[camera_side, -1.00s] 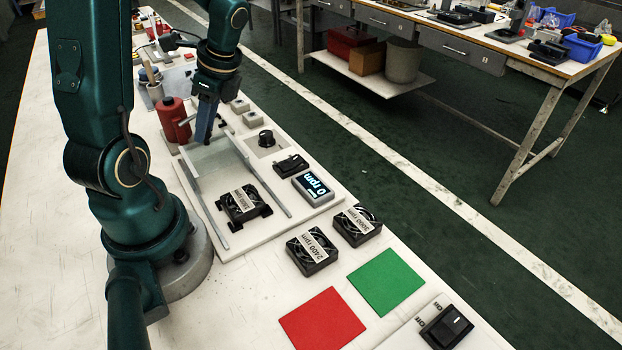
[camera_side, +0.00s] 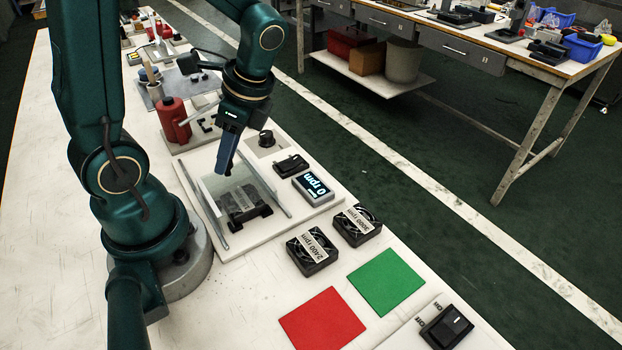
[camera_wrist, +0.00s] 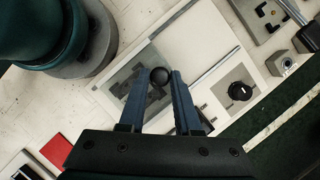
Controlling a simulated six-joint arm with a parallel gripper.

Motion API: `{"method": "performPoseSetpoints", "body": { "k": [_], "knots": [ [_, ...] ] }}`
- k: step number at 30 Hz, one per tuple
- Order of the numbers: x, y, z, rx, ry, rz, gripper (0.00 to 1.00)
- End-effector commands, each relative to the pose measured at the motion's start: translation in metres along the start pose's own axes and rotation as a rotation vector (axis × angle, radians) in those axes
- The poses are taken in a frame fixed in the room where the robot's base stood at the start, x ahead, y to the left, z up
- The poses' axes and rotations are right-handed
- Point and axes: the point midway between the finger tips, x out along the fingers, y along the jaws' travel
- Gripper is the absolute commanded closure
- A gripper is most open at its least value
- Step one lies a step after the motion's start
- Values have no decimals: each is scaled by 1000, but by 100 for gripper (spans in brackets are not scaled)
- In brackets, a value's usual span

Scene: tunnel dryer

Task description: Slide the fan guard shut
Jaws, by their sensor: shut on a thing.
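The fan guard (camera_side: 214,187), a clear sliding panel between two metal rails (camera_side: 278,200), lies over the mounted black fan (camera_side: 245,210). The fan and its label show dimly through it. My gripper (camera_side: 219,174) points down at the guard. In the wrist view, its blue fingers (camera_wrist: 161,88) are shut on the round dark knob (camera_wrist: 159,76) of the guard. The fan (camera_wrist: 128,80) shows just left of the knob there. The guard's exact edge against the rail ends is hard to make out.
A display (camera_side: 313,187) reading 0 rpm, a rocker switch (camera_side: 291,165) and a dial (camera_side: 266,139) stand right of the rails. Two loose fans (camera_side: 312,250) lie nearer the camera, beside green (camera_side: 386,281) and red (camera_side: 322,320) squares. A red bottle (camera_side: 174,121) stands behind.

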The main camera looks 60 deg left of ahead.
Motion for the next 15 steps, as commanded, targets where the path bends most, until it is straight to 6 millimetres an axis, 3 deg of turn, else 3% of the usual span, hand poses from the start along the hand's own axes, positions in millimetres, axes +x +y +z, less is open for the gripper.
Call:
{"method": "performPoseSetpoints", "body": {
  "k": [5,15],
  "knots": [
    [-7,11,-15,0,12,-14,100],
    [-8,16,-18,-4,13,-8,100]
  ]
}}
